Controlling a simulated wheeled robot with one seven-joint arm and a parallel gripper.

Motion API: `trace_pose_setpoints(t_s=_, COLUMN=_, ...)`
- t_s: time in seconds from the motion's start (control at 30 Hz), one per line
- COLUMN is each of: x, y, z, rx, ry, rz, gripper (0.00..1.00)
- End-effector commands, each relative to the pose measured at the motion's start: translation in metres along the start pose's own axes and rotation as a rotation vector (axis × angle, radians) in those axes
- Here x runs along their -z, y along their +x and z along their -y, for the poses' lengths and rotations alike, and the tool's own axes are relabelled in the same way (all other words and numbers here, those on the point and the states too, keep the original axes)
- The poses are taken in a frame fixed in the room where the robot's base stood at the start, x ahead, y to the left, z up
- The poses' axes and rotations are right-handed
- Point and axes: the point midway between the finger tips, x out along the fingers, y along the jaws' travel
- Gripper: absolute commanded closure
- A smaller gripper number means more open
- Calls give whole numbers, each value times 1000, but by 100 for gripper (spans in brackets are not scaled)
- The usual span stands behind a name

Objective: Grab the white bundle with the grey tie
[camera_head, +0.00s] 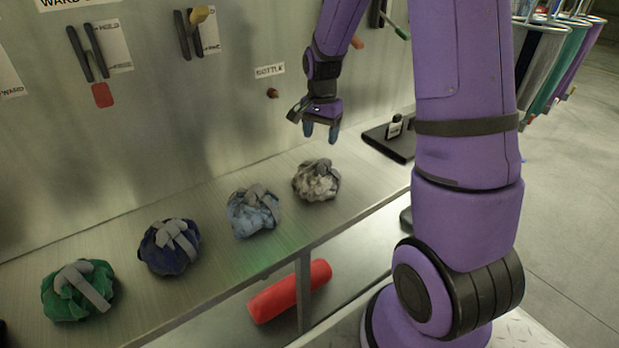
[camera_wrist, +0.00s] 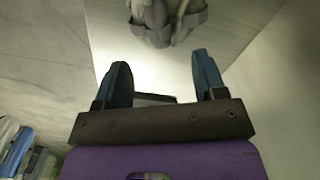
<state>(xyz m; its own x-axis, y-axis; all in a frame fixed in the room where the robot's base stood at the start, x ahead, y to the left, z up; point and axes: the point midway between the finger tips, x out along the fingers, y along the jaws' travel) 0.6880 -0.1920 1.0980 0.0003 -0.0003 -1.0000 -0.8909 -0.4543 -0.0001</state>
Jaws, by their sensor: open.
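The white bundle (camera_head: 318,184) with a grey tie sits at the right end of a row of bundles on the shelf. It also shows at the top of the wrist view (camera_wrist: 166,20), partly cut off by the frame edge. My gripper (camera_head: 321,132) is above the bundle, pointing down, apart from it. In the wrist view its two dark blue fingers (camera_wrist: 161,75) are spread with nothing between them.
A light blue bundle (camera_head: 253,211), a dark blue bundle (camera_head: 169,247) and a green bundle (camera_head: 78,290) lie to the left on the shelf. A dark flat stand (camera_head: 392,140) is at the right. A red roll (camera_head: 290,291) lies below the shelf. A metal panel (camera_head: 170,130) rises behind.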

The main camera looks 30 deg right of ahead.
Motion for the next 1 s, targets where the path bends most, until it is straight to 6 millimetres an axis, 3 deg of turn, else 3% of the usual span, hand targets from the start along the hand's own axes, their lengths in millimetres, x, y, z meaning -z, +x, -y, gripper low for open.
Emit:
trace_pose_setpoints(t_s=0.3, x=0, y=43, z=-1, rx=-2, ry=-2, rz=2, gripper=36)
trace_pose_setpoints(t_s=0.53, x=0, y=58, z=-2, rx=-2, ry=-1, rz=2, gripper=36)
trace_pose_setpoints(t_s=0.8, x=3, y=93, z=-5, rx=-2, ry=-2, rz=2, gripper=36)
trace_pose_setpoints(t_s=1.0, x=3, y=101, z=-4, rx=0, ry=-2, rz=1, gripper=36)
